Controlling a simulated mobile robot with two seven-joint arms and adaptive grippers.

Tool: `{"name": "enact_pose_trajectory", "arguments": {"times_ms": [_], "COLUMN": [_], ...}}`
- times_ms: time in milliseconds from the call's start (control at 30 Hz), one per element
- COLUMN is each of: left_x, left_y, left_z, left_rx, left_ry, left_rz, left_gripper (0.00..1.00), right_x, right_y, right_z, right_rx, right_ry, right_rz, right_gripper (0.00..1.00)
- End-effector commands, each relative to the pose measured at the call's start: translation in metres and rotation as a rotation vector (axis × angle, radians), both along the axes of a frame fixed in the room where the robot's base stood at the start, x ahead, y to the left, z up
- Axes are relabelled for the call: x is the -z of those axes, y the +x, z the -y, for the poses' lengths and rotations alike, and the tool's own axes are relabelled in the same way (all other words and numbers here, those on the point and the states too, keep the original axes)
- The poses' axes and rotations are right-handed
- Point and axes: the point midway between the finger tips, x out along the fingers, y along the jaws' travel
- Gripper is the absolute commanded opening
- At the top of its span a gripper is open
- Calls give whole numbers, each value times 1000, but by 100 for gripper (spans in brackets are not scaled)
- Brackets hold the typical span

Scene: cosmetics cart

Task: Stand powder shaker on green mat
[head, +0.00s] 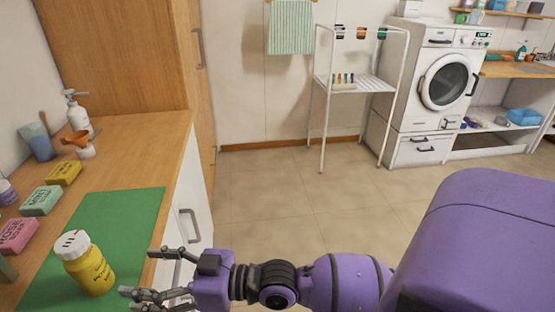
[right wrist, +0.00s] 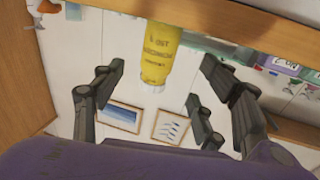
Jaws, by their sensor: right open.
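The powder shaker (head: 88,268) is a yellow bottle with dark lettering and a white lid. It stands upright on the green mat (head: 130,212) on the left counter. The shaker also shows in the right wrist view (right wrist: 157,55), upside down in that picture, between the open fingers and beyond them. My right gripper (head: 137,272) is open and empty, just right of the shaker at the counter's front edge, with a gap between. My left gripper is not in view.
Left of the mat lie a pink soap box (head: 17,236), a green one (head: 41,201) and a yellow one (head: 64,172). Behind them stand a white pump bottle (head: 78,116), a blue cup (head: 38,142) and an orange-topped item (head: 80,143). The mat's far part is clear.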

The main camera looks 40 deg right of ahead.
Motion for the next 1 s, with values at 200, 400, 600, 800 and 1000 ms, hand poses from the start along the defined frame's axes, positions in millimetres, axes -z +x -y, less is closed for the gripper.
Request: {"name": "enact_pose_trajectory", "arguments": {"times_ms": [200,400,600,800,1000], "left_x": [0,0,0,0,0], "left_y": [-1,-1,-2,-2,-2], "left_z": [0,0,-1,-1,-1], "left_rx": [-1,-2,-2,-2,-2], "left_ry": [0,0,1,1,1], "left_rz": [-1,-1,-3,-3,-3], "left_gripper": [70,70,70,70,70], "right_x": [71,212,304,331,333], "right_y": [-29,-128,-254,-317,-322], "right_z": [16,64,107,124,126], "right_rx": [106,368,586,672,678], "right_ry": [-25,-142,-292,-368,-377], "right_rz": [-123,-418,-706,-833,-843], "right_gripper": [66,66,66,66,66]}}
